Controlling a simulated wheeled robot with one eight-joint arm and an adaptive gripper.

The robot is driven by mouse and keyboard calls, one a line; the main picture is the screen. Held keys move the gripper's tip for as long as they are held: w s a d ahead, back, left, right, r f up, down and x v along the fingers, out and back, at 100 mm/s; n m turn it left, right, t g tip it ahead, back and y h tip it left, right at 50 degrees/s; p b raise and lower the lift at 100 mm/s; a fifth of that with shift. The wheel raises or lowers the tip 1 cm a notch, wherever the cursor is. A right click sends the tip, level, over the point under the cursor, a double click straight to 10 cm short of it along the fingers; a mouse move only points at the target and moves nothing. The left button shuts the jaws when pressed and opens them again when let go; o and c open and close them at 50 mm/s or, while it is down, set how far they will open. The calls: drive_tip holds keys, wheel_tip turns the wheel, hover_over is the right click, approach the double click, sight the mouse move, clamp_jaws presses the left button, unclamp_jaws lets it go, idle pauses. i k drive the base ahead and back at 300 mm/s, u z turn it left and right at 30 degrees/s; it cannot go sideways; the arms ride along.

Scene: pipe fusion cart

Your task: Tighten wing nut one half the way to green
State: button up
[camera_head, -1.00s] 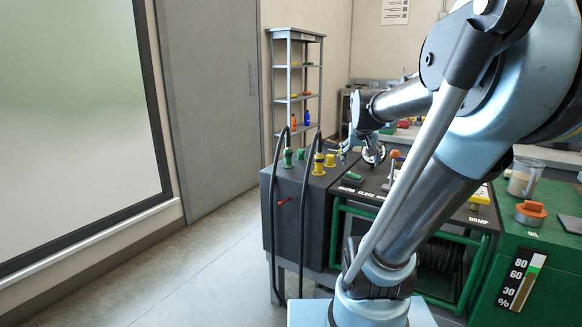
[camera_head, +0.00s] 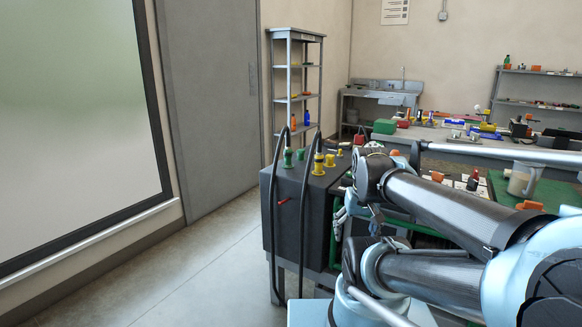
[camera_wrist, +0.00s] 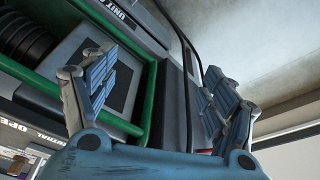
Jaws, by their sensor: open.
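My gripper (camera_wrist: 155,95) is open and empty in the wrist view, with its two blue-grey fingers spread wide. The cart's green frame (camera_wrist: 147,110) and a dark unit lie beyond and between the fingers. In the head view my gripper (camera_head: 345,212) hangs low at the right side of the dark box (camera_head: 295,225), partly behind my arm. I cannot make out wing nut one in either view. Green fittings (camera_head: 288,158) and yellow fittings (camera_head: 318,165) stand on top of the dark box.
Black hoses (camera_head: 309,200) loop from the fittings down the box front. A small red handle (camera_head: 284,201) sticks out of that front. A workbench (camera_head: 455,146) with tools stands behind. Open floor (camera_head: 190,270) lies left of the cart. My arm hides much of the cart.

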sight(475, 137)
drive_tip(key=k, duration=0.5)
drive_tip(key=z, duration=1.2)
drive_tip(key=i, duration=0.45)
drive_tip(key=u, duration=0.15)
